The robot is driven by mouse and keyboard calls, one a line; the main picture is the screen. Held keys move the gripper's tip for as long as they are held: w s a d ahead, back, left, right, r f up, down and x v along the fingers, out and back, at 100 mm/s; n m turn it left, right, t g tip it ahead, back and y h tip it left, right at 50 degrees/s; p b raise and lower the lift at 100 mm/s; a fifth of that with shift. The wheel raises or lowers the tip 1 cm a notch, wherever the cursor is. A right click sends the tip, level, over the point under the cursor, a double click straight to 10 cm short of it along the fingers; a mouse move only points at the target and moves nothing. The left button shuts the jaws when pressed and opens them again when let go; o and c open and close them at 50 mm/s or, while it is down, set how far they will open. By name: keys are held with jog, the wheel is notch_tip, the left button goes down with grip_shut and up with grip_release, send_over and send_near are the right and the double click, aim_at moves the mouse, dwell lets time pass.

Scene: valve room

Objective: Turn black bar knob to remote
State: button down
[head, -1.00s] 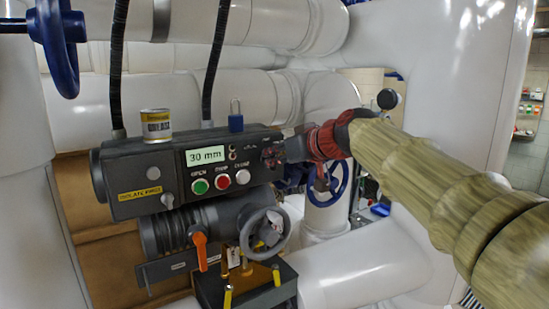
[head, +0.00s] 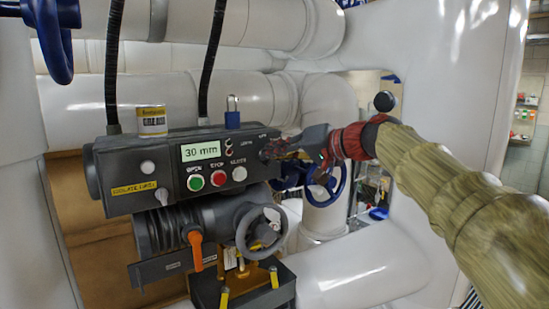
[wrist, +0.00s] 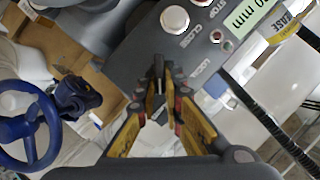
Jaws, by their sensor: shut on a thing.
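A dark grey control box (head: 130,175) carries a display reading "30 mm" (head: 201,151), with green, red and white buttons below it. My gripper (head: 268,152) is at the right end of its front face. In the wrist view my gripper (wrist: 158,88) has its yellow-and-black fingers closed together at the panel, shut on the black bar knob (wrist: 158,68). Only a narrow dark piece of the knob shows between the fingertips. The fingers hide most of it, so its exact pointing cannot be told. Small white lettering is on the panel around it.
A blue padlock (head: 233,117) and a yellow can (head: 152,121) are on top of the box. A grey handwheel (head: 262,231) and orange lever (head: 196,247) sit below. A blue handwheel (head: 325,186) is behind my gripper. White pipes surround the box.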

jog(key=shift+w+f+m+y+b, duration=0.1)
jog(key=shift+f+m+y+b, duration=0.4)
jog(key=shift+m, duration=0.4)
jog(key=c, duration=1.9)
grip_release()
jog(key=shift+r, duration=0.1)
jog(key=shift+d+r, duration=0.1)
jog(key=shift+r, duration=0.05)
jog(key=v, duration=1.1)
jog(key=shift+d, duration=0.35)
jog(key=shift+m, duration=0.3)
